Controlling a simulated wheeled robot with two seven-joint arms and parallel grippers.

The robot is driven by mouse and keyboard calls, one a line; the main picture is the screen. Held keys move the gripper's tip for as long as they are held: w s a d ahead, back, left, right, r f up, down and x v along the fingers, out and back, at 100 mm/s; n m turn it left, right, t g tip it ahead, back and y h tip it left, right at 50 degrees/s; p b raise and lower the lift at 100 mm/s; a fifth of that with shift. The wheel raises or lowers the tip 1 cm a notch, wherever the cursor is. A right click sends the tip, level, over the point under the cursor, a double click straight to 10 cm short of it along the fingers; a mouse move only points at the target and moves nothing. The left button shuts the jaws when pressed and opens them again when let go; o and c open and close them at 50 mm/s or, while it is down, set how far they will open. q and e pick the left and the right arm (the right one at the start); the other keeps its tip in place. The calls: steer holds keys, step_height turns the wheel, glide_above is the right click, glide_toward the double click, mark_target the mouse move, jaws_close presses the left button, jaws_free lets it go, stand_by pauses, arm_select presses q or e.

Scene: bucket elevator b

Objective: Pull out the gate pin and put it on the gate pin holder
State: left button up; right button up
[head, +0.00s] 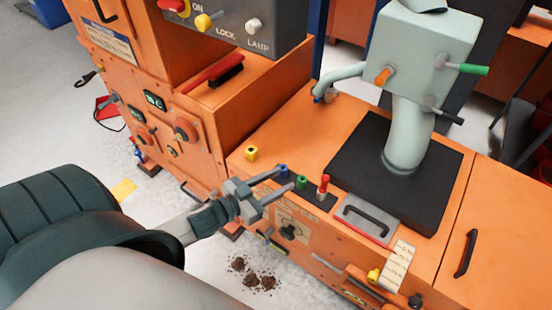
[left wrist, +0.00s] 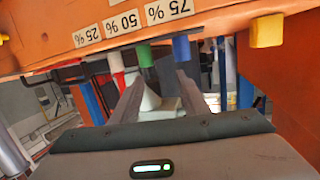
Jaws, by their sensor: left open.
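I cannot tell for sure which part is the gate pin. A red pin (head: 324,185) stands upright on a dark strip along the front edge of the orange bench, beside a green peg (head: 302,182) and a blue peg (head: 283,169). In the left wrist view, the green peg (left wrist: 145,55) and blue peg (left wrist: 181,47) hang inverted by the 25%, 50% and 75% labels (left wrist: 122,23). My left gripper (head: 285,179) is open and empty, its fingertips close to the blue and green pegs. Contact is unclear. I cannot identify the holder. My right gripper is out of view.
A grey box (head: 420,45) with orange, green and black handles stands on a bent pipe over a black plate (head: 350,165). A yellow block (head: 251,154) sits at the bench's left corner. Dark clumps (head: 252,278) lie on the floor below.

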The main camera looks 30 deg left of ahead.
mark_target(328, 179)
arm_select(q)
steer(key=shift+s+d+r+m+g+h, duration=0.25)
steer(key=shift+s+r+m+g+h, duration=0.25)
steer(key=shift+m+h, duration=0.65)
steer(key=shift+s+d+r+m+g+h, duration=0.3)
steer(key=shift+s+r+m+g+h, duration=0.25)
steer(key=shift+h, duration=1.05)
steer(key=shift+s+d+r+m+g+h, duration=0.25)
steer(key=shift+s+r+m+g+h, duration=0.2)
steer(key=shift+m+h, duration=0.75)
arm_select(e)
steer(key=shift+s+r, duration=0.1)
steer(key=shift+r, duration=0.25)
arm_select(q)
steer(key=shift+w+d, duration=0.1)
steer(key=x, duration=1.6)
steer(key=shift+r+p, duration=0.1)
steer(key=shift+p, duration=0.2)
steer(key=shift+w+d, duration=0.35)
steer(key=shift+d, duration=0.1)
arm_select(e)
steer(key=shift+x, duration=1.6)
arm_select(q)
jaws_close()
